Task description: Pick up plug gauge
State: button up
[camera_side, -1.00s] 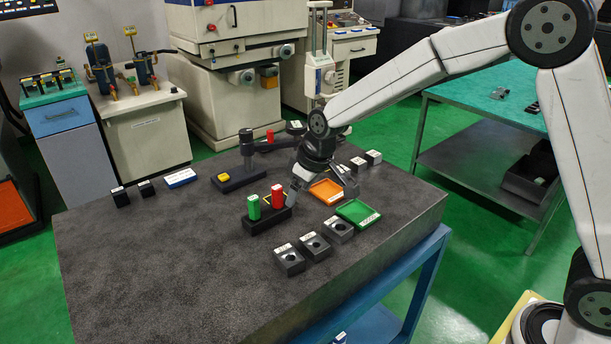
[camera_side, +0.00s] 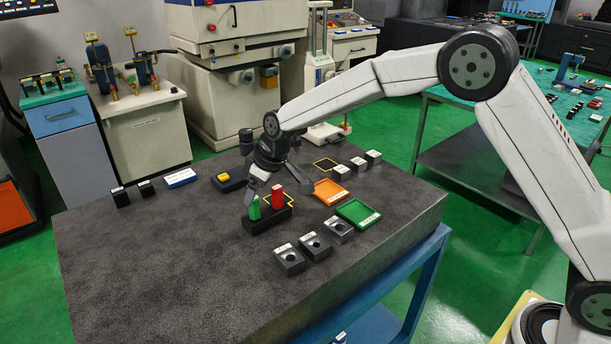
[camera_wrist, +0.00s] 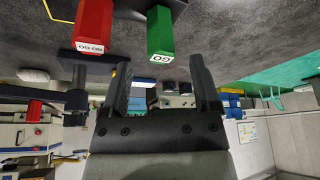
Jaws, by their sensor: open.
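The plug gauges stand upright in a black holder (camera_side: 268,219) on the dark granite table. One is green (camera_side: 253,211), marked GO; the other is red (camera_side: 278,197), marked NO GO. In the wrist view the green gauge (camera_wrist: 160,32) is in line with the gap between my fingers, just beyond their tips, and the red gauge (camera_wrist: 90,28) is left of the left finger. My gripper (camera_side: 279,190) is open and empty at the gauges, pointing down at a tilt. Any contact with the gauges cannot be told.
An orange tray (camera_side: 330,199) and a green tray (camera_side: 374,221) lie to the right. Several bored blocks (camera_side: 315,246) line the front, and small grey blocks (camera_side: 358,165) stand behind the trays. A dark stand with a yellow piece (camera_side: 224,178) is behind left. The table's left front is clear.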

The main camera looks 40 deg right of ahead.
aim_at(251, 207)
jog(key=shift+w+f, duration=0.1)
jog(key=shift+f, duration=0.25)
jog(key=shift+f, duration=0.1)
jog(key=shift+x, duration=2.5)
jog(key=shift+a, duration=0.1)
grip_shut()
